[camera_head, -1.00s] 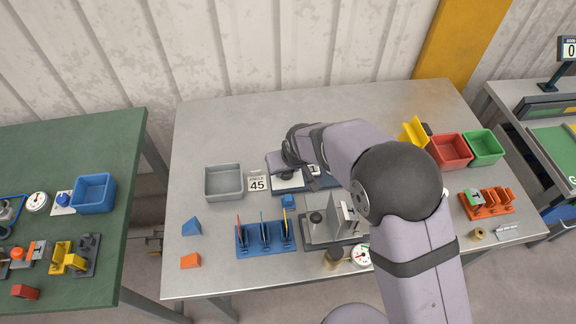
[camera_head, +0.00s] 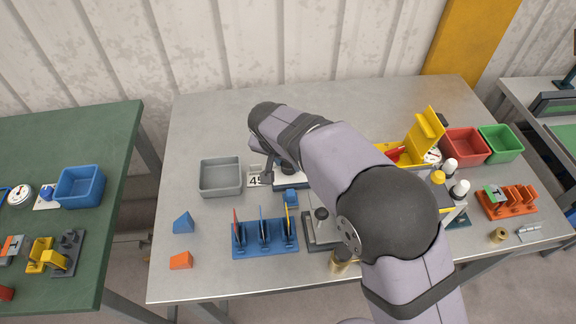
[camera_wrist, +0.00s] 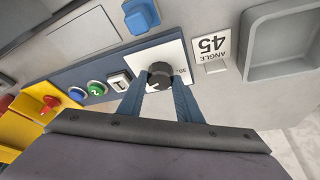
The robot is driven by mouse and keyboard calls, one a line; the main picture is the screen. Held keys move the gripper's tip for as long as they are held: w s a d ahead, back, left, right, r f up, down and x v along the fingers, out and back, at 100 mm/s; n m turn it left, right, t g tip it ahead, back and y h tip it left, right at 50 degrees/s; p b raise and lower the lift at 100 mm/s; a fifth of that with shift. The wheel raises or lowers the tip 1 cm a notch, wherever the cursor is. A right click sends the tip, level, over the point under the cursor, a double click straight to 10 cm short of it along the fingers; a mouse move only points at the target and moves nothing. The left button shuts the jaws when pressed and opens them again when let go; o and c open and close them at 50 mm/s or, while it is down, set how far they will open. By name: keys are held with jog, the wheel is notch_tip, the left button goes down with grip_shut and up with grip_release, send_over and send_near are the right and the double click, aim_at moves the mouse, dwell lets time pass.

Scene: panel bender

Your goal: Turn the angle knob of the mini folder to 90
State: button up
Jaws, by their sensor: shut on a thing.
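The angle knob (camera_wrist: 160,74) is a dark round knob on a white plate (camera_wrist: 178,50) of the mini folder's blue base (camera_wrist: 72,77), in the wrist view. My gripper (camera_wrist: 160,84) is shut on the knob, one blue-grey finger on each side. A light mark shows on the knob's near side, and a small partly readable number is printed to its right. A white sign (camera_wrist: 210,46) reads ANGLE 45, upside down in the wrist view.
A grey bin (camera_head: 221,177) stands left of the sign. A blue rack (camera_head: 265,240) with upright plates is in front. Bare tabletop lies behind my arm.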

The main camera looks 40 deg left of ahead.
jog(key=shift+m, duration=0.3)
jog(key=o, duration=1)
jog(key=shift+o, duration=0.2)
jog(key=a+b+v, duration=0.1)
jog(key=v, duration=0.6)
jog(key=shift+d+r+b, duration=0.25)
jog(key=shift+d+b, duration=0.15)
jog(key=shift+s, duration=0.1)
